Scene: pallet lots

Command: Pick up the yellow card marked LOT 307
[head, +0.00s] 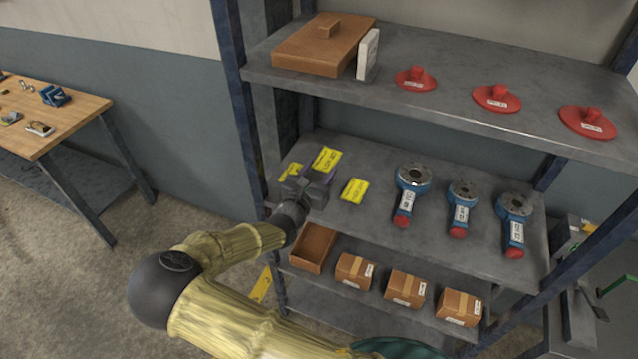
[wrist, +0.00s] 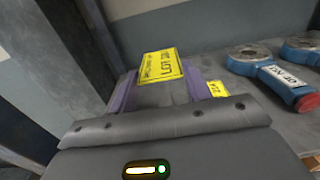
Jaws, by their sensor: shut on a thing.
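My gripper (head: 318,172) is over the left part of the middle shelf, and its purple fingers (wrist: 158,88) show in the wrist view. It is shut on a yellow card (head: 328,159), which sits between the fingertips. In the wrist view the held card (wrist: 162,66) shows black print with the word LOT, turned about; its number is too small to read surely. A second yellow card (head: 354,190) lies on the shelf just right of my gripper. A third (head: 291,171) lies to the left, partly hidden by my gripper.
The middle shelf (head: 380,158) also holds several blue tools with red ends (head: 461,207) to the right. The upper shelf (head: 450,75) overhangs with a brown box (head: 322,48) and red lids (head: 496,98). A blue post (head: 236,100) stands close on the left. Small boxes (head: 405,289) are below.

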